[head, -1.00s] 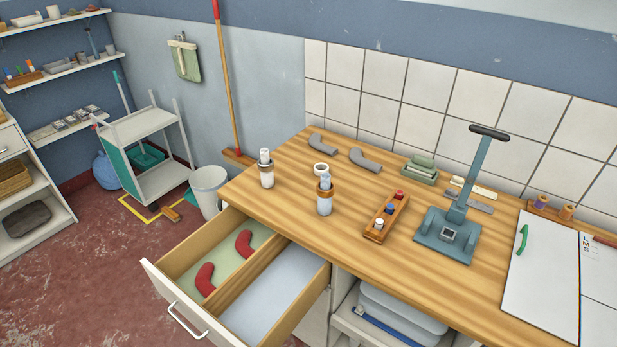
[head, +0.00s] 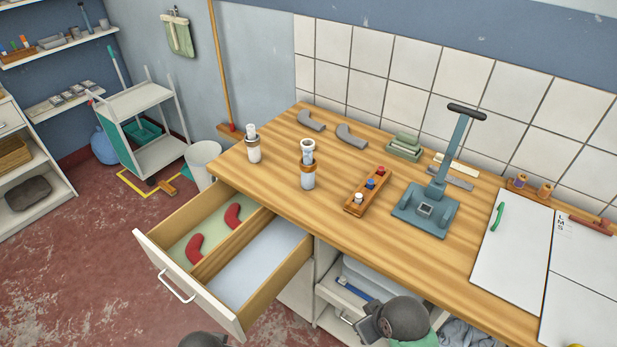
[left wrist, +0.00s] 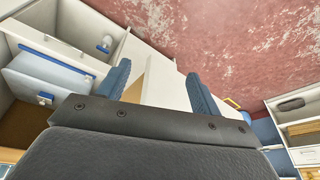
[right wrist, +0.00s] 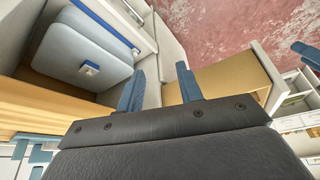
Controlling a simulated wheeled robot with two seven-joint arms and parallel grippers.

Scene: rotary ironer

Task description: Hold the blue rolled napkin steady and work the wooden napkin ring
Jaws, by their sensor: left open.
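A pale, slightly bluish roll (head: 307,180) stands upright on the wooden worktop with a brown wooden ring (head: 307,168) around its upper part. A white round piece with a dark opening (head: 307,145) overlaps its top; I cannot tell whether it is on the roll or behind it. My right gripper (right wrist: 159,84) is also open and empty. Both arms are low, in front of the worktop, away from the rolls.
The open drawer (head: 188,284) juts out at the front left with red curved pieces inside. A wooden rack (head: 353,208) and a teal lever press (head: 402,211) stand right of the roll. Grey curved pieces (head: 350,137) lie behind. The worktop between the two rolls is clear.

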